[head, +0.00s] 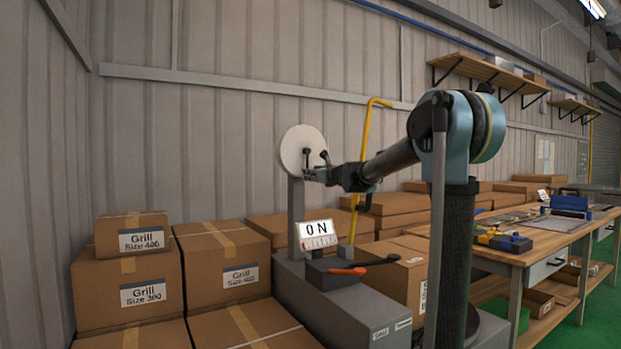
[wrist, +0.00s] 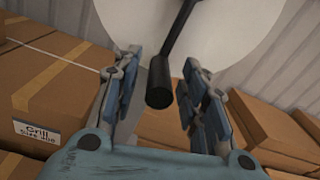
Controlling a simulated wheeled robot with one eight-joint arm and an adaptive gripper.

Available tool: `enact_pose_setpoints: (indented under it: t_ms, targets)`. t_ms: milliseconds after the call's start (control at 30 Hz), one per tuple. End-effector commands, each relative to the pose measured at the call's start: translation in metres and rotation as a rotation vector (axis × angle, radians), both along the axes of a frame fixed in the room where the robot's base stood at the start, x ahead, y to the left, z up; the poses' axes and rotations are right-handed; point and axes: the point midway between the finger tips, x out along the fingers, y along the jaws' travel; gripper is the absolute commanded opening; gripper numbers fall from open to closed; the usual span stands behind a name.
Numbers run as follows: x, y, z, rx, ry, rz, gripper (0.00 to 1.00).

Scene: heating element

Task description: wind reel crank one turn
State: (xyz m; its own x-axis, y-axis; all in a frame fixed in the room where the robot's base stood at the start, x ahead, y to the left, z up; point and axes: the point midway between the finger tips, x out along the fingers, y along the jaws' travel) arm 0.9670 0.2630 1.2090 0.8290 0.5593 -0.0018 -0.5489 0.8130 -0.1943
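The reel is a white disc (head: 294,150) on a grey post at the middle of the head view. It fills the top of the wrist view (wrist: 235,30). Its black crank (wrist: 180,32) ends in a dark cylindrical handle (wrist: 159,85), which points toward my wrist camera. My gripper (head: 311,174) is in front of the lower right part of the reel. In the wrist view, my gripper (wrist: 161,62) is open, with one finger on each side of the handle. Gaps show between the handle and both fingers.
Cardboard boxes (head: 130,285) stand at left and behind. A yellow pipe (head: 365,135) rises behind my wrist. A wooden workbench (head: 525,258) is at right.

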Motion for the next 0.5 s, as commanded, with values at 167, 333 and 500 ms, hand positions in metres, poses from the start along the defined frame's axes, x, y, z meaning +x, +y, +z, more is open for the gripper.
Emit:
enact_pose_setpoints:
  t_ms: [167,333,500]
  targets:
    - [-0.025,-0.017,0.0,0.0,0.0,-0.001,0.4]
    - [-0.047,-0.032,-0.001,-0.001,0.001,0.0,0.4]
    - [-0.065,-0.044,-0.001,0.0,0.001,-0.001,0.4]
